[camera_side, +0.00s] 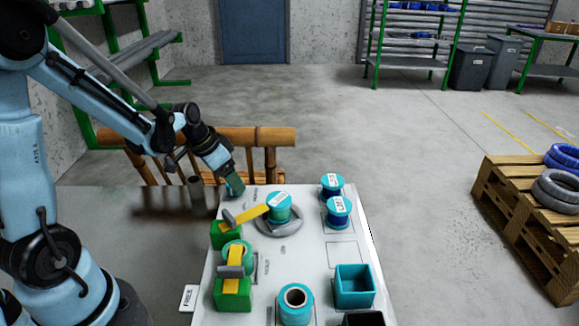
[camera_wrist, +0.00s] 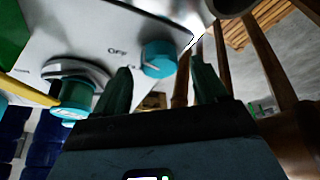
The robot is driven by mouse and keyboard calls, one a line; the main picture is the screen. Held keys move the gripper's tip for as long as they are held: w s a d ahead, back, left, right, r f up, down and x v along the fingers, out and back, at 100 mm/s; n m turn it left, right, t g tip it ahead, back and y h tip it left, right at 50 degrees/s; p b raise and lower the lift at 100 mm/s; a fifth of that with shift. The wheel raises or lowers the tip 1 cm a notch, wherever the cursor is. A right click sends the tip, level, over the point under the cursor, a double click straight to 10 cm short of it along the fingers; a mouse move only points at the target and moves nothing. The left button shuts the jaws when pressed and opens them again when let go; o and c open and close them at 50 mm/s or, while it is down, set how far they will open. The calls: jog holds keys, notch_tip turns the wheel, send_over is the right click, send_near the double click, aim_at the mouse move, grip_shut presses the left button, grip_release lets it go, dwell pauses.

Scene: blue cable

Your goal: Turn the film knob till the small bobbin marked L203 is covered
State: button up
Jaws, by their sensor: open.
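My gripper (camera_side: 234,186) is open at the far left corner of the white panel (camera_side: 305,260). In the wrist view a round teal knob (camera_wrist: 159,58) with a pale line lies between and beyond the fingertips (camera_wrist: 161,68); "OFF" is printed beside it. I cannot tell whether a finger touches it. A teal bobbin (camera_side: 280,205) with a white label sits on a grey ring (camera_side: 278,224). A yellow film strip (camera_side: 253,214) reaches from a grey roller to this bobbin. It also shows in the wrist view (camera_wrist: 73,100). The label is too small to read.
Two labelled blue-and-teal bobbins, a rear one (camera_side: 332,184) and a nearer one (camera_side: 338,211), stand at the panel's right. A second film unit (camera_side: 233,290), a teal roll (camera_side: 296,305) and an open teal box (camera_side: 354,287) are nearer. A bamboo chair (camera_side: 265,139) stands behind.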

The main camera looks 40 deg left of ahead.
jog(key=v, duration=1)
jog(key=shift+s, duration=0.1)
jog(key=s+d+r+n+t, duration=0.1)
jog(key=s+d, duration=0.3)
jog(key=d, duration=0.8)
jog(key=shift+s+d+n+t+y, duration=0.2)
jog(key=shift+d+n+t+y, duration=0.15)
jog(key=shift+t, duration=0.55)
jog(key=shift+a, duration=0.15)
